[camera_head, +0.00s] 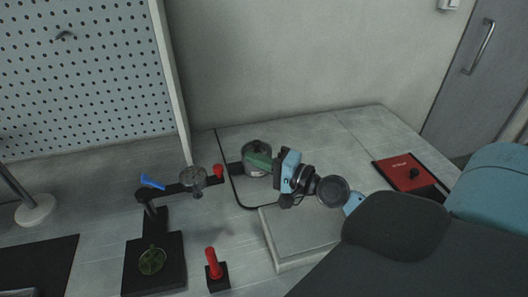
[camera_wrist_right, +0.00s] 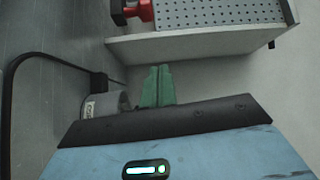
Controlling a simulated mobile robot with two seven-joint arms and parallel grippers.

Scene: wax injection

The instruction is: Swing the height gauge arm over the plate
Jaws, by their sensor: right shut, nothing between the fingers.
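The height gauge has a black base plate (camera_head: 135,275) at front left, with a green patterned disc (camera_head: 152,260) on it. A post carries a black gauge arm (camera_head: 172,189) with a blue lever, a round dial (camera_head: 193,179) and a red knob (camera_head: 218,170) at its right end. The arm points right, and the dial is off to the right of the disc. A red knob (camera_wrist_right: 140,10) also shows at the top of the right wrist view. My right gripper (camera_head: 252,158) has its green fingers shut (camera_wrist_right: 157,86) and empty, right of the red knob and apart from it. My left gripper is not visible.
A grey metal pot (camera_head: 262,147) stands directly behind my right fingers, with a black cord around its area. A red-handled tool (camera_head: 212,264) stands in front. A pale slab (camera_head: 290,246) lies below my right wrist.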

